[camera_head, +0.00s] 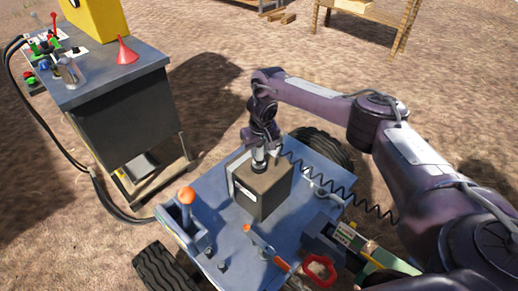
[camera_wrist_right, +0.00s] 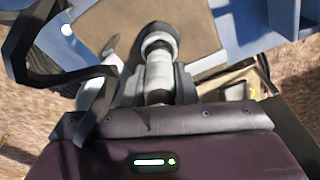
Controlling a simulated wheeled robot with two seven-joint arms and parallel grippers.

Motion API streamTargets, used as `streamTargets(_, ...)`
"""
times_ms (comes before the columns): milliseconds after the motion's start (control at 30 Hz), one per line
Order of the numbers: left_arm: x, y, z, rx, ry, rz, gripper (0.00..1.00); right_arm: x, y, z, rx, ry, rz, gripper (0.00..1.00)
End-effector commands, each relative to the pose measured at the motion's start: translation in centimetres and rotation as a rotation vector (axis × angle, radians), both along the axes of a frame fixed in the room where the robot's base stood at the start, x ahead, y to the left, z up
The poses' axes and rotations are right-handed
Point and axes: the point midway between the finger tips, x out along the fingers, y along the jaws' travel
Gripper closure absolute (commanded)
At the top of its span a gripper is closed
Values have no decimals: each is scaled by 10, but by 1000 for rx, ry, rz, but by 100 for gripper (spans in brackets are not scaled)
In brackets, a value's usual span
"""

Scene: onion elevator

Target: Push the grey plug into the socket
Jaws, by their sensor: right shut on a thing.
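My right gripper (camera_head: 260,152) points down over the top of a brown-grey box (camera_head: 268,192) on a blue deck. It is shut on the grey plug (camera_head: 259,163), a short light-grey cylinder. In the right wrist view the plug (camera_wrist_right: 161,72) stands between the two fingers of my right gripper (camera_wrist_right: 157,84), its dark-ringed end against or just above the box's brown top (camera_wrist_right: 110,22). A black coiled cable (camera_head: 340,186) runs from beside the gripper to the right; thick black loops show in the wrist view. I cannot make out the socket or tell how deep the plug sits.
The blue deck (camera_head: 225,238) carries an orange-knobbed lever (camera_head: 187,198), an orange-handled tool (camera_head: 262,245) and a red handwheel (camera_head: 319,270). A dark cabinet (camera_head: 122,115) with a red funnel (camera_head: 126,53) stands at left. A wooden table (camera_head: 372,12) is at the back; open ground lies between.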

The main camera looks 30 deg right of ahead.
Motion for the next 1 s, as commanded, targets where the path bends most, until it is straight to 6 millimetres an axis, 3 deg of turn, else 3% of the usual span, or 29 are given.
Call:
streamTargets(400,0,0,-4,0,0,0,58,0,0,-11,1,0,0,100)
streamTargets(433,0,0,-4,0,0,0,58,0,0,-11,1,0,0,73)
streamTargets(600,0,0,-4,0,0,-1,58,0,0,-11,1,0,0,51)
streamTargets(800,0,0,-4,0,0,-1,58,0,0,-11,0,0,0,49)
streamTargets(933,0,0,-4,0,0,-1,58,0,0,-11,0,1,0,34)
streamTargets(1000,0,0,-4,0,0,-1,58,0,0,-11,0,1,0,31)
